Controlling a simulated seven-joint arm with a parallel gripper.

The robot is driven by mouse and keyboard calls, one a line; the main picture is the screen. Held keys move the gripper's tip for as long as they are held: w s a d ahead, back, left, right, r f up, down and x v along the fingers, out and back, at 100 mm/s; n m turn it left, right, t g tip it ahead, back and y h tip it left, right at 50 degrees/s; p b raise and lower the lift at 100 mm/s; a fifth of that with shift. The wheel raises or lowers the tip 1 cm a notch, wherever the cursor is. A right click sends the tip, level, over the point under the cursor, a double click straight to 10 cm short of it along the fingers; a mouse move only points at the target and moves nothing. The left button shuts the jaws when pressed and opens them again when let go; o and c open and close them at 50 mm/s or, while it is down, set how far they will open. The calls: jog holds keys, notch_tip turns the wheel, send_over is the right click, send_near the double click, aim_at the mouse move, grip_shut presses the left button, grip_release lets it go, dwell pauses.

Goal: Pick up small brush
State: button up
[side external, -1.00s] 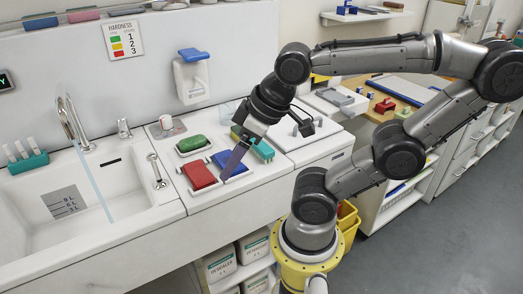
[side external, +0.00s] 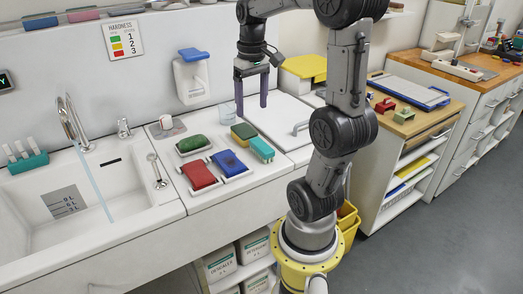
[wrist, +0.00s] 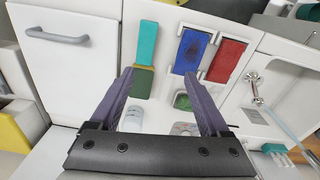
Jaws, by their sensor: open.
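A small teal brush (side external: 262,149), with a pale underside, lies on the white counter; its teal back also shows in the wrist view (wrist: 147,42). A yellow and green sponge (side external: 244,132) lies just behind it; its green side shows in the wrist view (wrist: 142,82). My gripper (side external: 252,110) is open and empty, its purple fingers pointing down, behind and above the sponge and brush. In the wrist view, the gripper's fingertips (wrist: 158,74) are spread, with the left one near the sponge's edge. Nothing is between them.
Red (side external: 199,173) and blue (side external: 230,163) blocks rest in white trays left of the brush. A green bar (side external: 192,143) sits in a dish behind them. A clear cup (side external: 228,114) stands near the wall. A handled white lid (side external: 285,127) lies to the right; the sink is left.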

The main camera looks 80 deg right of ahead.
aim_at(262, 145)
jog(key=shift+m, duration=0.6)
jog(key=f, duration=0.5)
jog(key=s+d+f, duration=0.1)
jog(key=f, duration=0.4)
jog(key=s+d+f, duration=0.1)
jog(key=f, duration=0.4)
jog(key=shift+d, duration=0.15)
jog(key=shift+c, duration=0.3)
grip_shut()
